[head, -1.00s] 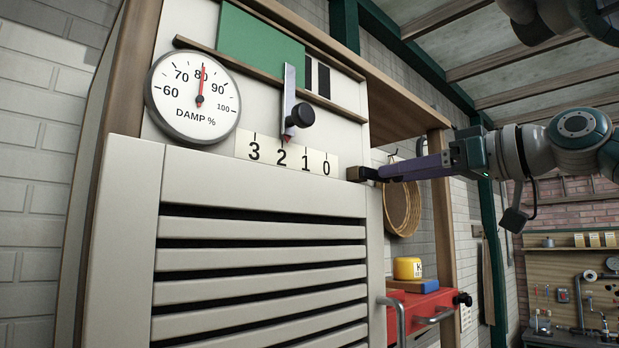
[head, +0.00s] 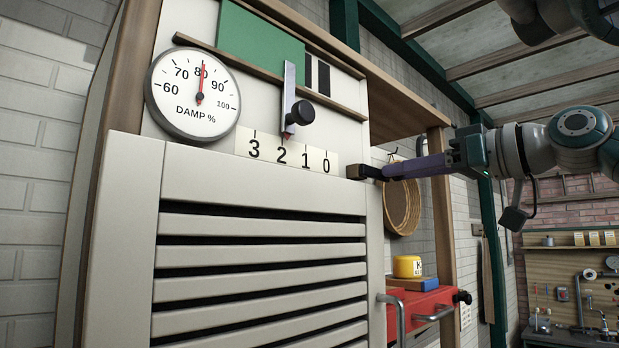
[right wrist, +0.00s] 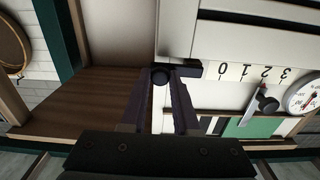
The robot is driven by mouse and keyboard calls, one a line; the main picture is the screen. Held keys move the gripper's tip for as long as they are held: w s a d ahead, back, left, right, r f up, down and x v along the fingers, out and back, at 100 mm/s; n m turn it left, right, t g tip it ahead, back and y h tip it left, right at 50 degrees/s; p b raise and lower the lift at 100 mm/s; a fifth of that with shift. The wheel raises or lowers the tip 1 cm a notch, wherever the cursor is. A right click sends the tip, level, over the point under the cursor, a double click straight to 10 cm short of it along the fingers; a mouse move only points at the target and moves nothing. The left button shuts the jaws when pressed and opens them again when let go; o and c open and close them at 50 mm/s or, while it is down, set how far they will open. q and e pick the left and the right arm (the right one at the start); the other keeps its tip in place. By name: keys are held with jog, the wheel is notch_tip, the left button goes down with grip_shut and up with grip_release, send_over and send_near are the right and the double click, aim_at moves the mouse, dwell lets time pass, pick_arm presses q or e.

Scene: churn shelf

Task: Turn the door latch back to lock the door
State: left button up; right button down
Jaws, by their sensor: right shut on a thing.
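The dark door latch (head: 354,172) sits at the upper right corner of the pale louvred door (head: 265,187). It lies about level, its end reaching over the door's edge. My right gripper (head: 374,173) comes in from the right and is shut on the latch. In the right wrist view the latch (right wrist: 188,68) shows as a dark bar with a round part, and the fingers of the right gripper (right wrist: 164,85) stand either side of it. The fingers partly hide the latch in the head view. The door looks closed. My left gripper is not in view.
Above the door are a damp dial (head: 194,93), a number strip (head: 287,155) and a slider with a black knob (head: 300,112). Right of the door, a basket (head: 402,208) hangs behind my right arm. A yellow tub (head: 407,267) stands above a red drawer unit (head: 410,312).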

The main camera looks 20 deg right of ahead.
jog(key=f+m+b, duration=0.1)
jog(key=m, duration=0.1)
jog(key=shift+f+m, duration=0.1)
jog(key=shift+m, duration=0.2)
jog(key=m, duration=0.1)
jog(key=f+m, duration=0.1)
jog(key=shift+s+a+m+b, duration=0.1)
jog(key=shift+a+m+b, duration=0.05)
jog(key=shift+m+b, duration=0.2)
jog(key=m, duration=0.1)
jog(key=f+m, duration=0.1)
jog(key=shift+s+a+m, duration=0.1)
jog(key=shift+a+m, duration=0.2)
jog(key=shift+m, duration=0.05)
jog(key=shift+s+a+f+m, duration=0.1)
jog(key=shift+a+f+m, duration=0.15)
jog(key=shift+m, duration=0.65)
jog(key=m, duration=0.2)
jog(key=a+m, duration=0.1)
jog(key=shift+s+a+f+p, duration=0.1)
jog(key=shift+s+f+p, duration=0.2)
jog(key=shift+p, duration=0.1)
jog(key=m, duration=0.1)
jog(key=a+m+p, duration=0.1)
jog(key=m, duration=0.1)
jog(key=m+p, duration=0.1)
jog(key=shift+s+a+f+m, duration=0.25)
jog(key=shift+s+m, duration=0.05)
jog(key=shift+p, duration=0.35)
jog(key=shift+a, duration=0.1)
